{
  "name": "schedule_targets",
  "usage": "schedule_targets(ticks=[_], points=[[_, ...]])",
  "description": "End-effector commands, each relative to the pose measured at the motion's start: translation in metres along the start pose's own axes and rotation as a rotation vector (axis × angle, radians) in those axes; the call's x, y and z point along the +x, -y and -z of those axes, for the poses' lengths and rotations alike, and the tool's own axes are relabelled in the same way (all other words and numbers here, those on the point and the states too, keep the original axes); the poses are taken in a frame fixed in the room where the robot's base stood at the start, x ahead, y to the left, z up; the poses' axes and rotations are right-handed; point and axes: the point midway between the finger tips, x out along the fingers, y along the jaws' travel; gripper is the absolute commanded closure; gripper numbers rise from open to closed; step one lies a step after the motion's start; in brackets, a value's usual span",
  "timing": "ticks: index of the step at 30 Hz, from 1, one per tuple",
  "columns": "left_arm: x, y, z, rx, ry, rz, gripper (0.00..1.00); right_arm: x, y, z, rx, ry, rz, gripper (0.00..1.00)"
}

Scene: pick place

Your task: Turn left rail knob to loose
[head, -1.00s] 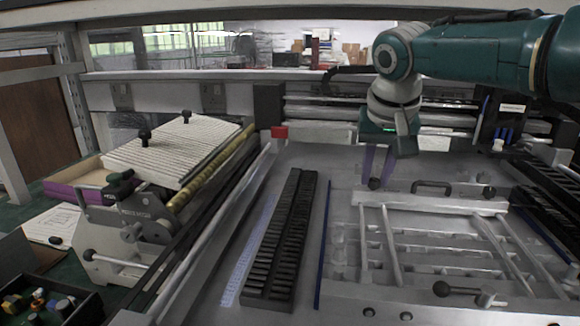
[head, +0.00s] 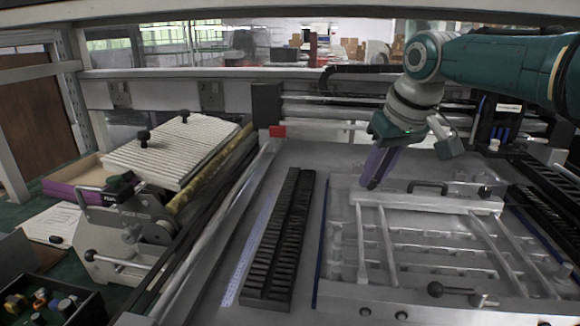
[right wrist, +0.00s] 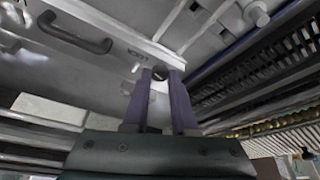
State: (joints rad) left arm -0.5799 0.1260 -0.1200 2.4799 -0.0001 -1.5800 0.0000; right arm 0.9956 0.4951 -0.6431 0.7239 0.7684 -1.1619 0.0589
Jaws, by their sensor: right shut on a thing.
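The left rail knob (right wrist: 160,73) is a small dark round knob at the rail's left end, between my fingertips in the right wrist view. The fingers hide it in the head view. My right gripper (head: 370,183) has two purple fingers, pointing down and slightly left at the rail's left end. It also shows in the right wrist view (right wrist: 161,82), shut on the knob. The light rail (head: 428,201) runs to the right. Small dark lettering lies beside the knob in the wrist view. My left gripper is not in view.
A black handle (head: 428,186) stands close to the right of my fingers. Another dark knob (head: 485,192) sits at the rail's right end. A black ribbed strip (head: 275,245) lies to the left.

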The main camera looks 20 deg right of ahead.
Motion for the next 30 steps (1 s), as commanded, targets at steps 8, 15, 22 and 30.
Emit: schedule_targets(ticks=[8,15,22,30], points=[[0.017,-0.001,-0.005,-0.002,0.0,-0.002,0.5,0.003,-0.002,-0.001,-0.171,0.0,0.072,1.0],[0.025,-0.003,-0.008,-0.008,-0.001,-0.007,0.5,0.002,-0.003,0.0,-0.257,0.0,0.107,1.0],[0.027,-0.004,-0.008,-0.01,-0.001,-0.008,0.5,0.001,-0.003,0.0,-0.288,0.001,0.118,1.0],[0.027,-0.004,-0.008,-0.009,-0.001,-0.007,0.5,0.001,-0.003,0.0,-0.289,0.002,0.118,1.0]])
